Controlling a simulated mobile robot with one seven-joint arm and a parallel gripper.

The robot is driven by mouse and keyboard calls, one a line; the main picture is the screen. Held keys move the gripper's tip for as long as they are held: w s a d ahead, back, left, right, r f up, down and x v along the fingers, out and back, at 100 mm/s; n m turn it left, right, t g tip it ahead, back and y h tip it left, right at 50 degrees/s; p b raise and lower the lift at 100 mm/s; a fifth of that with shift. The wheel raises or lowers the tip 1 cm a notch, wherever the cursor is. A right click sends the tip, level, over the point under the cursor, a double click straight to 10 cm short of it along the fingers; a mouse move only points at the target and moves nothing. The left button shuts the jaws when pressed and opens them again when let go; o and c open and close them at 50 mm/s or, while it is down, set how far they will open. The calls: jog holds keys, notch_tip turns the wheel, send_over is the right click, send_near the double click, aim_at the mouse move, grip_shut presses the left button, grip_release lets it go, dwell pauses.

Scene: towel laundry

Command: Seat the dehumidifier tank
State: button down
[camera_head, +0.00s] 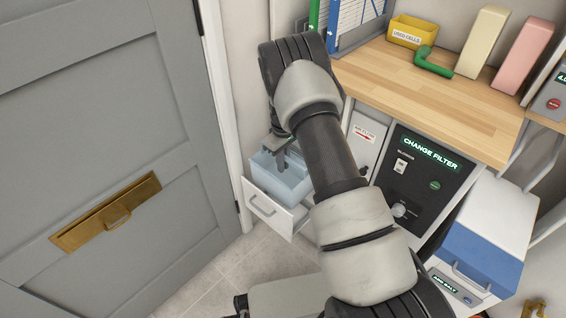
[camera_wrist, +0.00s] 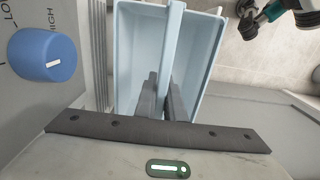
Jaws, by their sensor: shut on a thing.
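The dehumidifier tank is a pale blue, open-topped box (camera_head: 296,188) at the opened white drawer (camera_head: 268,211), low on the cabinet's left side. Its walls stand above the drawer front, and I cannot tell whether its base touches the drawer floor. My gripper (camera_head: 281,150) reaches down into the tank's top from above. In the wrist view, my gripper's dark fingers (camera_wrist: 162,96) are close together at the pale blue bar (camera_wrist: 174,45) across the tank, shut on it. The fingers hide part of the bar and the tank's inside.
A grey door (camera_head: 110,130) with a brass letter plate (camera_head: 106,212) stands left of the drawer. The black CHANGE FILTER panel (camera_head: 425,180) is to the right. A wooden counter (camera_head: 430,95) overhangs behind. A blue knob (camera_wrist: 42,55) is beside my wrist. Tiled floor (camera_head: 245,265) lies in front.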

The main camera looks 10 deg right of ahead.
jog(key=shift+f, duration=6)
jog(key=shift+f, duration=0.1)
jog(key=shift+f, duration=1.8)
jog(key=c, duration=1.8)
grip_release()
jog(key=shift+o, duration=0.2)
notch_tip(320, 180, up, 17)
jog(key=p, duration=0.4)
jog(key=shift+r, duration=0.2)
